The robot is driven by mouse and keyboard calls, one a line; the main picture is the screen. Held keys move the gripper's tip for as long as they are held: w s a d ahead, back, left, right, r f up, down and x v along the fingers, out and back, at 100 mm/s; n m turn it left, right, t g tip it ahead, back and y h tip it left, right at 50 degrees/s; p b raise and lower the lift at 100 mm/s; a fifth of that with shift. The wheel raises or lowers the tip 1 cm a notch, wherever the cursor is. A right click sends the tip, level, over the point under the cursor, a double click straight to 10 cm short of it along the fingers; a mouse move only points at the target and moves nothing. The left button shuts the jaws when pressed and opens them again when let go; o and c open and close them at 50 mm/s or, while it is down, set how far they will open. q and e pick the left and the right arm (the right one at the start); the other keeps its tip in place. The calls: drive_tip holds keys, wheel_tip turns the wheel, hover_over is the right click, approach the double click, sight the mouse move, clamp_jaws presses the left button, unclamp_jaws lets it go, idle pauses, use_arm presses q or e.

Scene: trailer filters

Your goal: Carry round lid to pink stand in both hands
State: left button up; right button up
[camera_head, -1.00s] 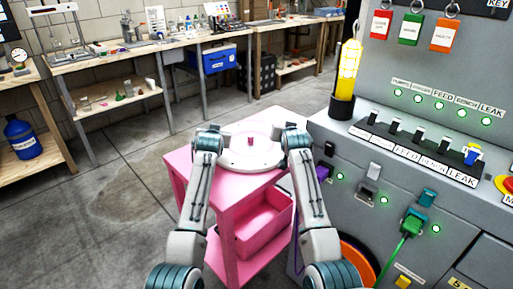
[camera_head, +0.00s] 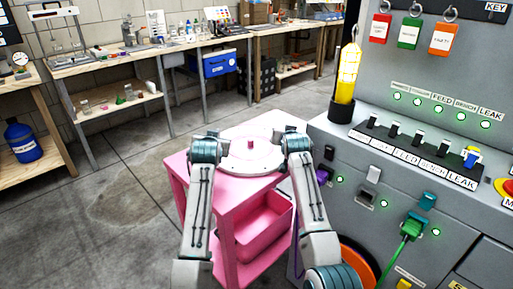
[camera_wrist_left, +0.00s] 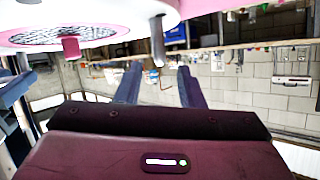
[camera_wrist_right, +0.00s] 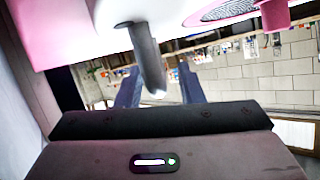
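The round white lid (camera_head: 262,163) with a small pink knob (camera_head: 250,144) appears on the top of the pink stand (camera_head: 234,185) in the head view. Whether it rests flat there is unclear. My left gripper (camera_head: 222,147) is at its left edge and my right gripper (camera_head: 281,137) at its right edge. In the left wrist view the fingers (camera_wrist_left: 157,72) are apart, with a grey peg (camera_wrist_left: 158,42) showing in line with the gap. In the right wrist view the fingers (camera_wrist_right: 160,75) are also apart near a similar peg (camera_wrist_right: 146,55). Neither peg looks clamped.
A grey control panel (camera_head: 345,150) with switches and a yellow lamp (camera_head: 347,75) stands close on the right. A pink bin (camera_head: 262,235) sits on the stand's lower shelf. Workbenches (camera_head: 160,50) line the back wall. The floor at left is clear.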

use_arm(q)
drive_tip(key=shift+s+r, duration=0.2)
drive_tip(key=shift+s, duration=0.3)
use_arm(e)
drive_tip(key=shift+r, duration=0.15)
wheel_tip(320, 180, up, 10)
drive_tip(key=shift+f, duration=0.15)
